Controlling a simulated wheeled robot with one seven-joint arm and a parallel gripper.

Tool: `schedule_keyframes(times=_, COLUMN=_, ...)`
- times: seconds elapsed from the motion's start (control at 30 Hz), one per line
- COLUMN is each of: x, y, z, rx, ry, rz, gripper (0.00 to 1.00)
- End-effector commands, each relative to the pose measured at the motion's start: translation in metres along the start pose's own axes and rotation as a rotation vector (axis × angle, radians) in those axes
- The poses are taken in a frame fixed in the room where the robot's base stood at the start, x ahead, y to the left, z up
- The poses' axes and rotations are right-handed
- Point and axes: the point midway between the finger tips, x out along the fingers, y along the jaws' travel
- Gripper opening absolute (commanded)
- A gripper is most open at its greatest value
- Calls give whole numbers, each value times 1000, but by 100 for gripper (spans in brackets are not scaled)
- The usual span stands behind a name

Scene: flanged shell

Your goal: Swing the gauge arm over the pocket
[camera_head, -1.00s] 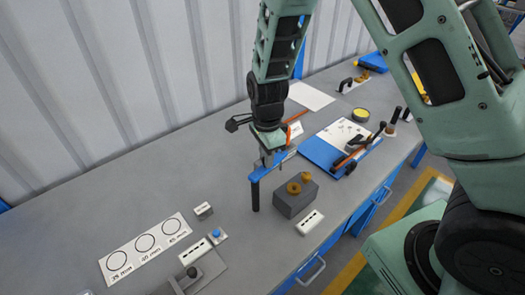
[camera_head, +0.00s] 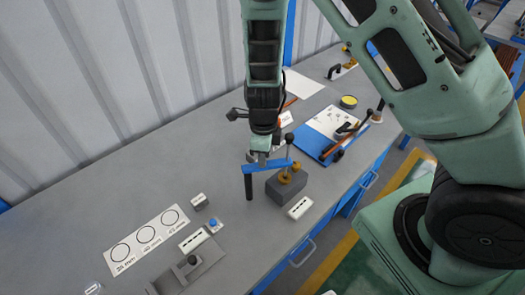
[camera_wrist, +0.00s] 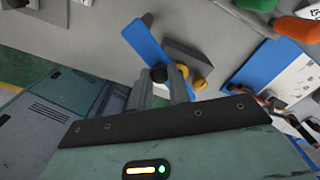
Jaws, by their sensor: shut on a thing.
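The gauge arm (camera_head: 268,166) is a blue bar on a dark upright post (camera_head: 249,187). Its free end reaches over the back part of a grey block (camera_head: 288,190) with brass pieces (camera_head: 285,178) on top. A thin rod with a dark ball (camera_head: 289,137) stands at that end. My gripper (camera_head: 261,158) is at the bar from above, shut on it. In the wrist view the gauge arm (camera_wrist: 146,42) runs between my fingertips (camera_wrist: 160,84), with a dark knob there. The grey block (camera_wrist: 185,54) lies beside it. The pocket itself is not clearly visible.
A white labelled strip (camera_head: 300,207) lies by the block. A blue clipboard (camera_head: 312,145) with tools is behind right.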

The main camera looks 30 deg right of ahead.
Motion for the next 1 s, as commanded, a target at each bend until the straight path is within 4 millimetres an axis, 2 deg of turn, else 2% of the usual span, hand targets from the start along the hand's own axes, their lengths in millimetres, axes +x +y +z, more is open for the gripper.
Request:
schedule_keyframes(times=0.5, x=-1, y=0, z=1, rx=20, ry=-3, rz=-2, gripper=0)
schedule_keyframes(times=0.53, x=-1, y=0, z=1, rx=20, ry=-3, rz=-2, gripper=27)
schedule_keyframes(times=0.6, x=-1, y=0, z=0, rx=20, ry=-3, rz=-2, gripper=40)
schedule_keyframes(times=0.87, x=-1, y=0, z=0, rx=18, ry=-2, rz=-1, gripper=40)
schedule_keyframes(times=1.0, x=-10, y=0, z=1, rx=15, ry=-3, rz=-2, gripper=40)
